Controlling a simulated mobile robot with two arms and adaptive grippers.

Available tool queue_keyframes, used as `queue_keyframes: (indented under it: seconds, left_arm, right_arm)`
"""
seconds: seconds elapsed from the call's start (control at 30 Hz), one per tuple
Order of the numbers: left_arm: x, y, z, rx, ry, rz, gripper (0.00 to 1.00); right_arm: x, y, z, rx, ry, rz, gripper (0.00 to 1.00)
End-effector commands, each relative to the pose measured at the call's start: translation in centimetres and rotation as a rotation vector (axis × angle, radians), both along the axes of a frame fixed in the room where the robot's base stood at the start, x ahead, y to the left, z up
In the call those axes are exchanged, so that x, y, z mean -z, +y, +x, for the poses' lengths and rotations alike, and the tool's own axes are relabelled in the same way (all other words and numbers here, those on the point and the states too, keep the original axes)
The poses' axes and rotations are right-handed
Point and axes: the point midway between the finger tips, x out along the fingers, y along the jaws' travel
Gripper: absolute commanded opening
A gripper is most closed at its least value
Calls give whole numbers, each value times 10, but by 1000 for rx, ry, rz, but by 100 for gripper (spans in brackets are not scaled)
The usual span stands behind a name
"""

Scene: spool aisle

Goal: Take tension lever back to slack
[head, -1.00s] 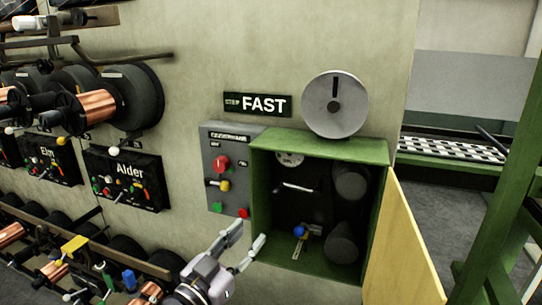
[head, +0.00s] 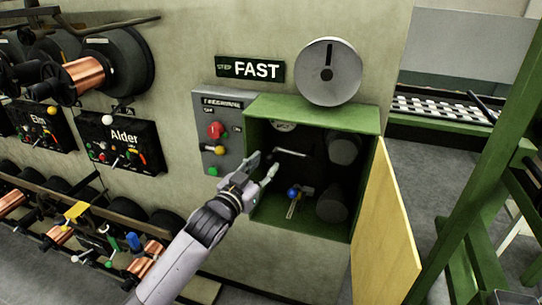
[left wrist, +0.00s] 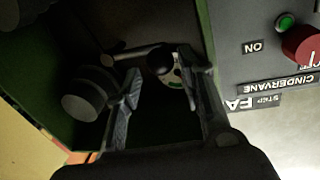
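The lever with the blue knob (head: 292,193) stands low inside the open green cabinet (head: 312,116), in front of a pale yellowish plate. I take it for the tension lever; its exact setting is too small to read. My left gripper (head: 263,169) is at the cabinet's open front, up and left of the blue knob, its fingers apart and empty. In the left wrist view the gripper (left wrist: 162,92) is open, with a dark round knob (left wrist: 160,60) beyond and between the fingers, apart from them. I cannot tell which knob this is. My right gripper is out of view.
A grey control panel (head: 238,102) with red, yellow and green controls adjoins the cabinet's left side. Dark rollers (head: 345,147) fill the cabinet's right side. The yellow door (head: 384,225) stands open on the right. A FAST sign (head: 250,68) and a round dial (head: 328,72) are above.

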Motion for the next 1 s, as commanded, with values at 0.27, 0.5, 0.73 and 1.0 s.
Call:
queue_keyframes:
  seconds: [0.27, 0.5, 0.73, 1.0]
  left_arm:
    - [-1, -18, 35, 0, 0, -1, 36]
    - [0, -22, 43, 0, 0, 0, 36]
    - [0, -22, 43, 0, 0, 0, 35]
    - [0, -22, 43, 0, 0, 0, 17]
  right_arm:
    - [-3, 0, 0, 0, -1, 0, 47]
    - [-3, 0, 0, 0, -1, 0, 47]
    - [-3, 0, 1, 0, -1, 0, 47]
    - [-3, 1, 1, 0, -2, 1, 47]
